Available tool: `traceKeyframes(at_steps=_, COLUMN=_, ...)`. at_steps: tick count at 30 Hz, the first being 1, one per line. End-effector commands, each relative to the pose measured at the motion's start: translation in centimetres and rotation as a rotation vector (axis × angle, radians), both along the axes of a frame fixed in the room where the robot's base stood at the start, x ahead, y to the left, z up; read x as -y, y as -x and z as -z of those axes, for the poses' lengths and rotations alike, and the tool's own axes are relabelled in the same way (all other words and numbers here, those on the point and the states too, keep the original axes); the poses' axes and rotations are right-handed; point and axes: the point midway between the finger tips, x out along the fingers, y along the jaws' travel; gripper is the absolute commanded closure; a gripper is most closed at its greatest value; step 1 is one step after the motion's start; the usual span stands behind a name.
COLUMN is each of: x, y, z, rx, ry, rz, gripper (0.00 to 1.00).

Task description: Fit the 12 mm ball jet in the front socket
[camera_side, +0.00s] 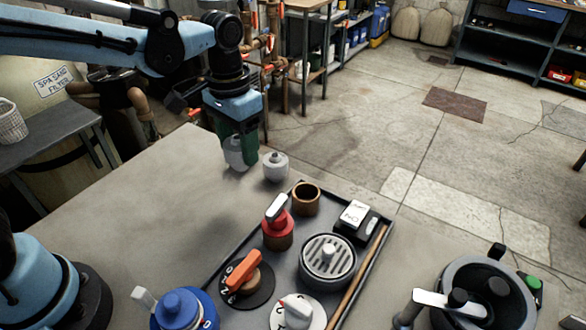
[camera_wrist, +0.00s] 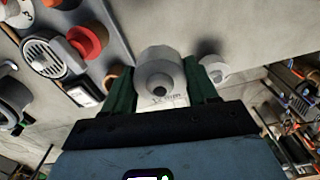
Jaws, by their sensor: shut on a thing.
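My gripper (camera_side: 238,140) has green fingers and is shut on a pale grey ball jet (camera_side: 236,155), at the far edge of the table. In the wrist view the jet (camera_wrist: 158,68) sits between the two fingers (camera_wrist: 160,84), its round hole facing the camera. Lettering on it seems to end in "mm"; the number is too blurred to be sure of. I cannot tell whether it touches the table. A second, similar grey jet (camera_side: 275,167) stands just right of my gripper. An open brown round socket (camera_side: 306,199) is at the tray's far end; its front or back role is unmarked.
The dark tray (camera_side: 226,262) holds a red-based valve (camera_side: 278,230), an orange-handled knob (camera_side: 243,274), a round slotted drain (camera_side: 328,260) and a black box with a white switch (camera_side: 354,214). A blue valve (camera_side: 184,310) stands front left. The table's left part is bare.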

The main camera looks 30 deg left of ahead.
Motion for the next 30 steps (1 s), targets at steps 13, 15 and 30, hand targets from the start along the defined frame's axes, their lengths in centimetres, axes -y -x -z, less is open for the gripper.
traceKeyframes(at_steps=13, x=0.0, y=0.0, z=-0.6, rx=0.000, ry=0.000, rz=0.000, gripper=0.72)
traceKeyframes(at_steps=15, x=0.4, y=-0.2, z=-0.6, rx=0.000, ry=0.000, rz=0.001, gripper=0.72)
traceKeyframes(at_steps=30, x=10.6, y=-4.7, z=-0.6, rx=0.006, ry=-0.010, rz=0.003, gripper=0.72)
